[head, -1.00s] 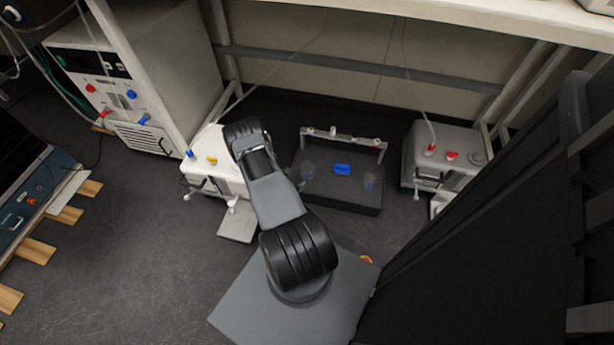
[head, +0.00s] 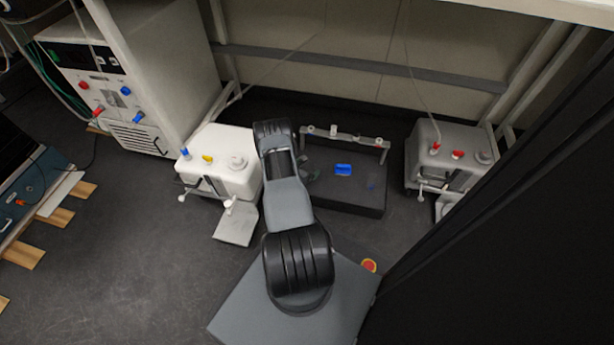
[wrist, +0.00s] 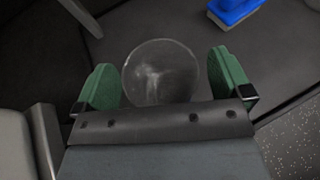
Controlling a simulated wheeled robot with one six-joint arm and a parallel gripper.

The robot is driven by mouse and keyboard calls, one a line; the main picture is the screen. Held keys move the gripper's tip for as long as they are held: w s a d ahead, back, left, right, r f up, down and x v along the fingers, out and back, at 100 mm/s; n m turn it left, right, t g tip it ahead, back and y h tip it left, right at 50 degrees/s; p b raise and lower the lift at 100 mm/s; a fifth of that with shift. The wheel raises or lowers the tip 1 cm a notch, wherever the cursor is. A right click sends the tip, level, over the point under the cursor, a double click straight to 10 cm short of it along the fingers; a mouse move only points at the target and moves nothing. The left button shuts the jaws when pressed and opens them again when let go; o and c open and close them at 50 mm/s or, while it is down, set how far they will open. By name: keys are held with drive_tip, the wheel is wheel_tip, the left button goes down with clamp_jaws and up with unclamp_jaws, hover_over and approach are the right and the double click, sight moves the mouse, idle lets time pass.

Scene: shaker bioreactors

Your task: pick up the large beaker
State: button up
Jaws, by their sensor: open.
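The large beaker (wrist: 160,72) is a clear, round glass vessel, seen from above in the wrist view. It stands on a dark grey platform between the two green fingers of my gripper (wrist: 163,78). In the head view my arm hides most of my gripper, and the beaker is hard to make out there.
A white device (head: 222,160) stands to the left, a grey device (head: 445,160) to the right. Open floor lies at the left front.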

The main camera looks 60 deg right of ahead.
drive_tip(key=shift+d+f, duration=0.2)
drive_tip(key=shift+d, duration=0.3)
drive_tip(key=shift+c, duration=0.3)
drive_tip(key=c, duration=1)
drive_tip(key=shift+o, duration=0.2)
drive_tip(key=shift+r, duration=0.1)
